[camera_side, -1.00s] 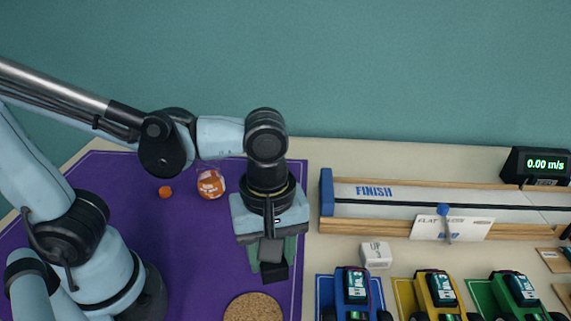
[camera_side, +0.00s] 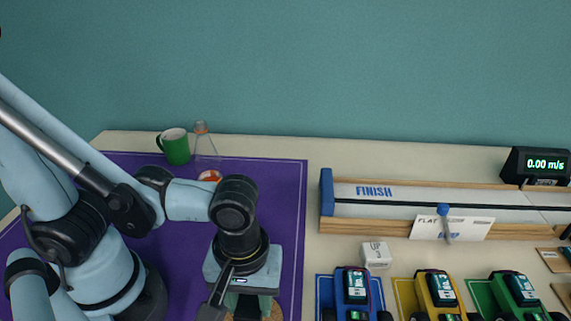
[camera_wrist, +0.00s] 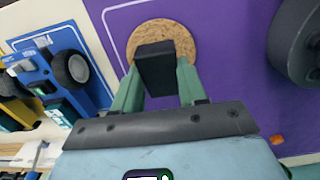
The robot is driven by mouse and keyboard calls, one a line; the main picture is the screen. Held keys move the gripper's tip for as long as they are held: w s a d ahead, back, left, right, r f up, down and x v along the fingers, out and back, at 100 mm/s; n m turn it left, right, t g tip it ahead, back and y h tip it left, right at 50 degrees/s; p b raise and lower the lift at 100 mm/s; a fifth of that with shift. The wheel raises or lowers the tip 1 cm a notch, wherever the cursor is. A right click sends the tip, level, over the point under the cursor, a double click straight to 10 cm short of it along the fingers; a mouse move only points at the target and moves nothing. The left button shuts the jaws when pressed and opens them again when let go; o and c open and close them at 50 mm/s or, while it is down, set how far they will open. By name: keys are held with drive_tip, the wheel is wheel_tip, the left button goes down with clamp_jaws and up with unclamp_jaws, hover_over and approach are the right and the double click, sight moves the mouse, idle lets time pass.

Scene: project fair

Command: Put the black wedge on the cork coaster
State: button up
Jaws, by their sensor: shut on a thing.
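The black wedge (camera_wrist: 155,69) is clamped between the green fingers of my gripper (camera_wrist: 157,80) in the wrist view. The round cork coaster (camera_wrist: 185,35) lies on the purple mat, and the wedge overlaps its near part in that view. I cannot tell whether the wedge touches the coaster or hangs above it. In the side view my gripper (camera_side: 252,303) is low at the bottom edge of the picture, over the coaster's place. There the wedge is hidden and only slivers of the coaster show.
A green mug (camera_side: 174,147), a clear flask (camera_side: 203,146) and an orange-labelled item (camera_side: 209,176) stand behind my arm. Right of the mat are a white block (camera_side: 376,254), blue (camera_side: 352,292), yellow (camera_side: 437,294) and green (camera_side: 517,294) cars, and a track (camera_side: 400,207).

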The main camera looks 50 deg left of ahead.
sight(249, 303)
drive_tip(key=shift+f, duration=1.65)
drive_tip(key=shift+f, duration=0.1)
drive_tip(key=o, duration=1)
drive_tip(key=shift+o, duration=0.2)
drive_tip(key=shift+r, duration=6.05)
drive_tip(key=w+a+m+t, duration=0.7)
drive_tip(key=w+a, duration=0.5)
drive_tip(key=a, duration=0.4)
drive_tip(key=shift+w+r+m, duration=0.15)
drive_tip(key=shift+r+m, duration=0.25)
drive_tip(key=shift+m, duration=0.6)
